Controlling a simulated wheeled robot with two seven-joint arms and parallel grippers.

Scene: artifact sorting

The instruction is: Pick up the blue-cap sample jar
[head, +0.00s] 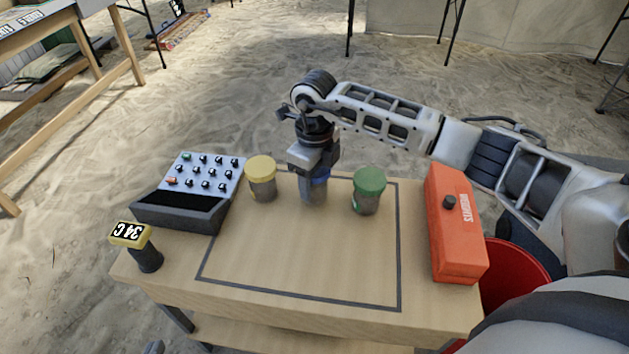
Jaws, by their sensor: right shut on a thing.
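The blue-cap sample jar (313,192) stands upright, or nearly so, at the back middle of the wooden table, between two other jars. My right gripper (315,170) comes down from above and is shut on this jar, hiding most of its blue cap. I cannot tell whether the jar's base touches the table. A small grey part at the bottom edge, left of the middle, may be the tip of my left gripper (153,347); its jaws do not show.
A yellow-cap jar (262,180) stands left of the held jar and a green-cap jar (368,190) right of it. A control box (190,190) and a yellow-topped device (140,245) are at the left, a red case (455,225) at the right. The front middle of the table (300,260) is clear.

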